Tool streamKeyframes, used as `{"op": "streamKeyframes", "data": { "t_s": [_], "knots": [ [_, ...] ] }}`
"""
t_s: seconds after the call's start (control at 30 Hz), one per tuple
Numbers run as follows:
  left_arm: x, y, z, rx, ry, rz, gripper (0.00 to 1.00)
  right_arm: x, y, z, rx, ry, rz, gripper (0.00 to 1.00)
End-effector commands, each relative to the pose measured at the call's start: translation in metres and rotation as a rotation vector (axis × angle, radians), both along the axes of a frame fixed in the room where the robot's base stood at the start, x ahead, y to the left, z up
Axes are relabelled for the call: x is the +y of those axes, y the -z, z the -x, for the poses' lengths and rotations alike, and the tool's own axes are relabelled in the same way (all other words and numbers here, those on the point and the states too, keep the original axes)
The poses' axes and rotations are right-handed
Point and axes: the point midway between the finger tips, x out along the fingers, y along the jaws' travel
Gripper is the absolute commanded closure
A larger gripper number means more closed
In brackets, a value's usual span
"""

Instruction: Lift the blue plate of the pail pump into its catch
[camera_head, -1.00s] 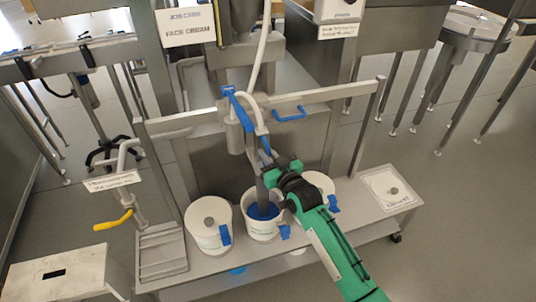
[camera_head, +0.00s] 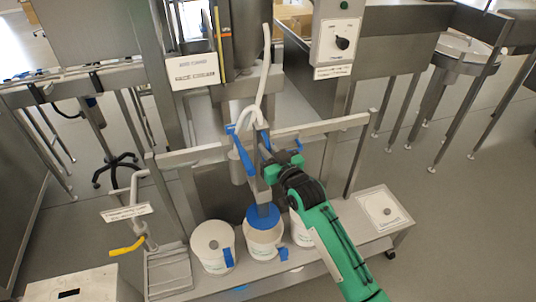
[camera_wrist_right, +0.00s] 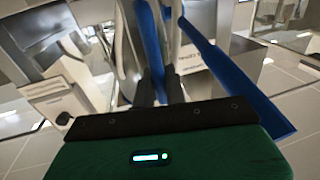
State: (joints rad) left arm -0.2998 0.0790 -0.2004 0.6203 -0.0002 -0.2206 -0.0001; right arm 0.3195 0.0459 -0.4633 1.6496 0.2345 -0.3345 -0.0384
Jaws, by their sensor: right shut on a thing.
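The blue plate (camera_head: 263,216) of the pail pump is on the lower end of the grey pump shaft (camera_head: 263,190). It is at or just above the mouth of the white middle pail (camera_head: 264,245); the exact gap is hard to tell. My right gripper (camera_head: 268,158) is at the pump above the plate, shut on a blue handle of the pump. In the right wrist view, the two dark fingers (camera_wrist_right: 160,92) close at the lower end of a blue bar (camera_wrist_right: 150,45). The catch cannot be made out clearly. My left gripper is not in view.
A lidded white pail (camera_head: 213,247) stands left of the middle one, and another pail (camera_head: 299,230) is partly behind my right arm. A white board (camera_head: 383,208) lies on the bench at right. A yellow-handled valve (camera_head: 127,246) is at left. A white hose (camera_head: 264,75) hangs above the pump.

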Motion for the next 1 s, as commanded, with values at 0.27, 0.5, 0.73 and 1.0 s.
{"op": "streamKeyframes", "data": {
  "t_s": [0.27,0.5,0.73,1.0],
  "knots": [
    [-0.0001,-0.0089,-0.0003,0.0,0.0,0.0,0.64,0.0,-0.0123,0.0001,0.001,0.0,0.0,1.0],
    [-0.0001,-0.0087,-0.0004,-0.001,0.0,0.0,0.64,-0.0001,-0.0139,-0.0001,-0.003,0.0,-0.001,1.0],
    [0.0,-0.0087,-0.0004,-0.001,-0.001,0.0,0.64,0.0,-0.0125,0.0,0.0,0.0,0.0,0.7],
    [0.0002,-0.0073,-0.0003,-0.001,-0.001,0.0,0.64,-0.0013,-0.0089,0.0023,0.004,0.0,0.002,0.7]
  ]
}}
